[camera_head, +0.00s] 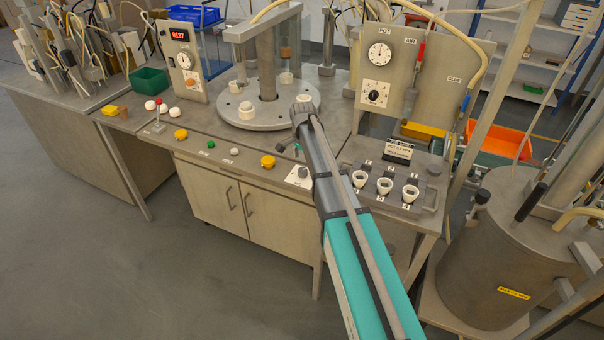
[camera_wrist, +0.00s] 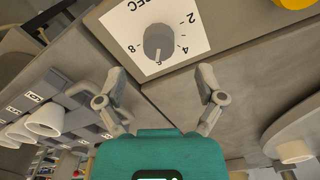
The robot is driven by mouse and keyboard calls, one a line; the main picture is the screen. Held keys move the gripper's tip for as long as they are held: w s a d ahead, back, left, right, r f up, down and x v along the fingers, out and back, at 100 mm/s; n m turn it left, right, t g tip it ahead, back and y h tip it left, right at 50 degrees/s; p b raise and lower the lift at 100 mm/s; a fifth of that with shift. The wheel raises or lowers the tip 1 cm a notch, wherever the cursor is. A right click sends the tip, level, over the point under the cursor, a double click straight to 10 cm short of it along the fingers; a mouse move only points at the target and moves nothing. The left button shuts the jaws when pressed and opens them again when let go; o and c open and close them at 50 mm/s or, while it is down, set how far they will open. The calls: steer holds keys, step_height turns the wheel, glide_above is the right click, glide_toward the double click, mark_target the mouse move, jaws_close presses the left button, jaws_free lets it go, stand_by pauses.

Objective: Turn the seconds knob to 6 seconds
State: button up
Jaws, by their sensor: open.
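The seconds knob (camera_wrist: 158,42) is a grey round knob on a white dial plate (camera_wrist: 205,38) marked SEC, with 2, 4, 6 and 8 around it, upside down in the wrist view. A light pointer mark on the knob faces the picture's lower side, toward the 6. My gripper (camera_wrist: 160,70) is open, its two fingers apart on either side below the dial, with nothing between them and not touching the knob. In the head view the seconds knob (camera_head: 303,171) shows on the bench front beside my arm, which mostly hides my gripper.
A yellow button (camera_head: 268,161) is left of the dial. A block with white cups (camera_head: 384,186) and a sign (camera_head: 398,150) stand to the right. A round turntable (camera_head: 240,116) with posts is behind. A panel with two dials (camera_head: 428,75) rises at the back right.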

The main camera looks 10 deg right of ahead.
mark_target(303, 169)
steer(key=shift+f+b, duration=1.85)
steer(key=shift+f, duration=0.25)
steer(key=shift+c, duration=0.2)
steer(key=c, duration=1.1)
